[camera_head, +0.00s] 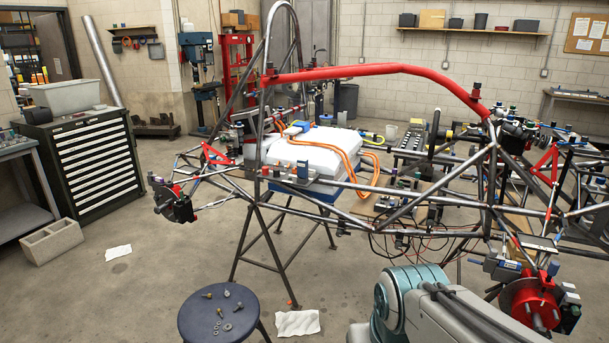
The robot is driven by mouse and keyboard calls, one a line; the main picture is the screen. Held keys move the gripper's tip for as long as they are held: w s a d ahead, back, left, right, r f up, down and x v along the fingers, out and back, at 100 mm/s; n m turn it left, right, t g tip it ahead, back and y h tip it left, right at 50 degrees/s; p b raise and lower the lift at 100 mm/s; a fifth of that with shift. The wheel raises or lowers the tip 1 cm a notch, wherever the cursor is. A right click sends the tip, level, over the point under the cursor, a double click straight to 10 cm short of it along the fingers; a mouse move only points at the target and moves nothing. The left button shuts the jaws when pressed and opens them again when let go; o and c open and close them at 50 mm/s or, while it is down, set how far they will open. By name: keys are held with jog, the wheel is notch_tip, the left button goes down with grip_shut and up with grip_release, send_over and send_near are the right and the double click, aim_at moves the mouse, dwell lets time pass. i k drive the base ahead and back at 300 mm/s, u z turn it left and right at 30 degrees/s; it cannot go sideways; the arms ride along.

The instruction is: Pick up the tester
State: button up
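I cannot tell for certain which thing is the tester. A small blue and yellow device (296,128) on top of the white box (315,151) inside the tube chassis may be it. Orange cables (345,163) run over the box beside it. Several other small devices and parts sit on the chassis frame, too small to make out. My arm's teal and grey links show at the bottom right, in front of the chassis. My gripper is out of view, so its state is hidden.
The tube chassis (375,69) with its red top bar spans the middle and right, on a dark stand (270,243). A round stool (218,318) with loose bolts and washers stands in front. A drawer cabinet (85,160) is at left. Open floor lies between cabinet and chassis.

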aim_at(302, 164)
jog(key=z, duration=0.4)
jog(key=i, duration=2)
jog(key=u, duration=0.3)
jog(key=i, duration=0.8)
jog(key=u, duration=0.35)
